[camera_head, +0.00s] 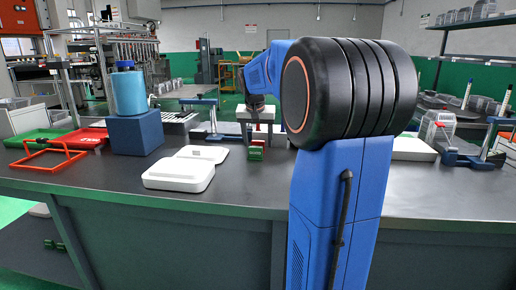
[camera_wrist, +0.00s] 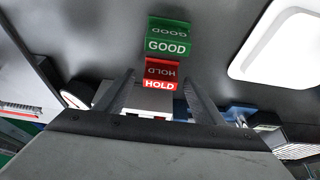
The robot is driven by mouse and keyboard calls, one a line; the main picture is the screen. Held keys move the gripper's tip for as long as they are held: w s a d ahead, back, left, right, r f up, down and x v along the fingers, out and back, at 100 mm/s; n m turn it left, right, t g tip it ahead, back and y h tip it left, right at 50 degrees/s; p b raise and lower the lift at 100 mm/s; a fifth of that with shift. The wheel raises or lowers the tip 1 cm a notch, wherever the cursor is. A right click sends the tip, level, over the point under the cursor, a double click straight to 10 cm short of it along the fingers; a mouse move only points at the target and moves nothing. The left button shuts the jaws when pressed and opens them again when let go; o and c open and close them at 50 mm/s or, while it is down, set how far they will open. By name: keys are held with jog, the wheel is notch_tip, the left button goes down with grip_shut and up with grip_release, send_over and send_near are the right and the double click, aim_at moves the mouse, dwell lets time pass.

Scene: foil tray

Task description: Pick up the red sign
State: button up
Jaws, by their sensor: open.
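The red sign (camera_wrist: 160,74) reads HOLD and stands on the dark table, between the green GOOD sign (camera_wrist: 168,38) and my gripper in the wrist view. My gripper (camera_wrist: 159,88) is open, with one finger on each side of the red sign's near edge. The fingers look apart from it, and nothing is held. My arm comes down from behind at that spot.
White containers (camera_head: 180,172) lie left of the signs, and one (camera_wrist: 285,45) shows in the wrist view. A blue block (camera_head: 136,134) bears a blue bottle (camera_head: 129,92). Red (camera_head: 88,137) and green (camera_head: 35,136) trays are at far left. The table front is clear.

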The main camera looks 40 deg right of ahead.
jog(key=shift+w+d+f, duration=0.15)
jog(key=shift+f, duration=0.35)
jog(key=shift+c, duration=0.5)
jog(key=c, duration=1)
jog(key=shift+r, duration=0.1)
notch_tip(320, 180, up, 28)
jog(key=shift+f, duration=0.1)
